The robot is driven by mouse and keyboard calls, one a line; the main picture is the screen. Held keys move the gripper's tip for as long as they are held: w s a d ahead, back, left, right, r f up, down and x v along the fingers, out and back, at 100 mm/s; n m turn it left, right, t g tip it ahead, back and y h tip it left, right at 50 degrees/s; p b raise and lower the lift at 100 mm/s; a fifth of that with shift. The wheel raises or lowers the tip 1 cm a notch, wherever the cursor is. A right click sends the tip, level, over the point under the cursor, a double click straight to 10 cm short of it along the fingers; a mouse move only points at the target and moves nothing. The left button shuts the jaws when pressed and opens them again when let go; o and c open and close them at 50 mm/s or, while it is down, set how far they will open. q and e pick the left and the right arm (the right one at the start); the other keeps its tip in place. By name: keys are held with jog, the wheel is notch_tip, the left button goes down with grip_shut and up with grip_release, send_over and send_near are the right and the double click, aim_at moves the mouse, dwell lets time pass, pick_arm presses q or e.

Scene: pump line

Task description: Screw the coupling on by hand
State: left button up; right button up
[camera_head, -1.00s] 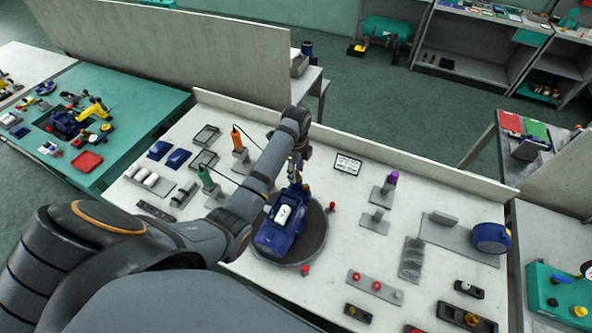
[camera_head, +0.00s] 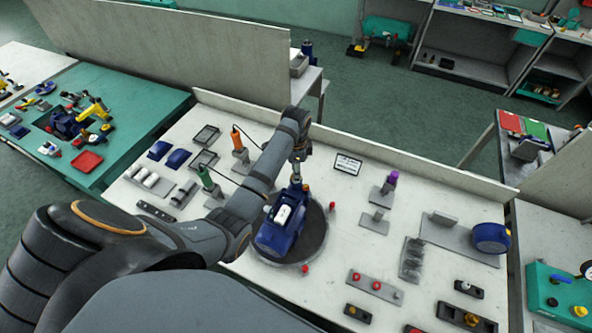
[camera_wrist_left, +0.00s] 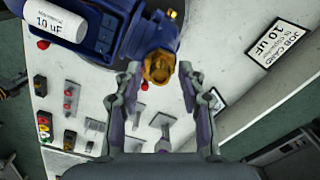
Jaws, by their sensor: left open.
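The blue pump (camera_head: 277,238) sits on the round dark turntable (camera_head: 318,243) in the middle of the bench. In the left wrist view, a brass coupling (camera_wrist_left: 158,67) is at the near end of the pump body (camera_wrist_left: 110,35). My left gripper (camera_wrist_left: 158,76) is open, with one finger on either side of the coupling and visible gaps. Its thread is not visible. In the head view, my left gripper (camera_head: 297,176) is over the pump's far end, too small to show contact. My right gripper is not in view.
A white capacitor marked 10 uF (camera_wrist_left: 55,20) lies on the pump. A job card (camera_head: 348,164) is at the bench back. Red-knobbed parts (camera_head: 374,285), a purple-topped stand (camera_head: 388,186) and a blue round part (camera_head: 491,238) stand to the right.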

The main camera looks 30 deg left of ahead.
pick_arm(q)
jog(key=shift+n, duration=0.3)
jog(key=n, duration=0.3)
dwell(0.3)
grip_shut()
jog(key=shift+m, duration=1.6)
jog(key=m, duration=0.3)
